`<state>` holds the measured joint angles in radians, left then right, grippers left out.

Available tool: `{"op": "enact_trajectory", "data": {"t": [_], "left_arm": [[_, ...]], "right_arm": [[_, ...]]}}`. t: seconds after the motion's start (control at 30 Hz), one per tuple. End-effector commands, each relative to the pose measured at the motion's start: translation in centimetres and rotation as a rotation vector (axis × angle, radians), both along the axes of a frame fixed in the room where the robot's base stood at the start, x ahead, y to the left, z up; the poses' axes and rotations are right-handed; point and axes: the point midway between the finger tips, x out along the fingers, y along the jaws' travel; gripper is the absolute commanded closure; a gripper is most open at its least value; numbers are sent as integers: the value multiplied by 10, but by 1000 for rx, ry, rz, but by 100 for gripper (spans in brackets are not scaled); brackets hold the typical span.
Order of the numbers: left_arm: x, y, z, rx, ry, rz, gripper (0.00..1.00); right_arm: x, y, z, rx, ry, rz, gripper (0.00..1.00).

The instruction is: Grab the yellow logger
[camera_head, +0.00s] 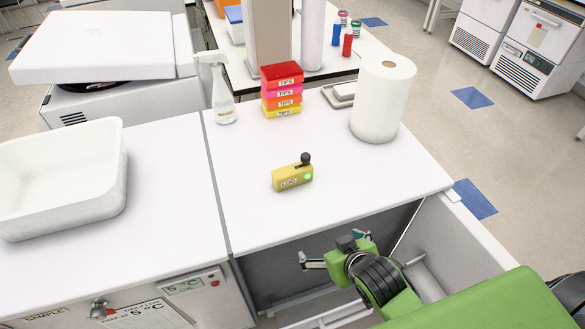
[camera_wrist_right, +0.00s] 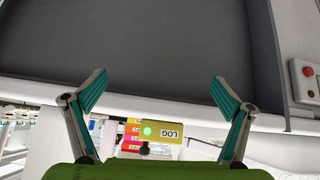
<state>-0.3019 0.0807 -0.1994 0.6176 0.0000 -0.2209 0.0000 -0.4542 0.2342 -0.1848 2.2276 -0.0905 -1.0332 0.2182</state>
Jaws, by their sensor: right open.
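The yellow logger (camera_head: 290,179) stands on the white bench top, near its front edge. It has a "LOG" label, a green round light and a black knob on top. It also shows upside down in the right wrist view (camera_wrist_right: 164,138), low in the picture between the fingers. My right gripper (camera_head: 333,250) is open and empty, with its fingers spread in the wrist view (camera_wrist_right: 158,88). It is apart from the logger, in front of the bench and over the dark opening below the top. My left gripper is not in view.
A paper roll (camera_head: 384,98), a stack of tip boxes (camera_head: 282,92) and a spray bottle (camera_head: 223,95) stand behind the logger. A white tub (camera_head: 62,180) is at the left. The bench around the logger is clear. An open drawer (camera_head: 455,235) is at the right front.

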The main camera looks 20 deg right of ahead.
Motion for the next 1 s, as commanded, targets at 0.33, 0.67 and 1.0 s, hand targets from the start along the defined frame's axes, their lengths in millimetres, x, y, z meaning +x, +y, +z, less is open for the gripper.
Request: {"op": "enact_trajectory", "data": {"t": [0.33, 0.67, 1.0], "left_arm": [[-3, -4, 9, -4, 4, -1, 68], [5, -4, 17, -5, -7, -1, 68], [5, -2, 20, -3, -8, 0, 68]], "right_arm": [[64, 22, 142, 106, -417, 40, 4], [112, 30, 131, 117, -442, 47, 4], [145, 34, 115, 117, -441, 47, 4]]}}
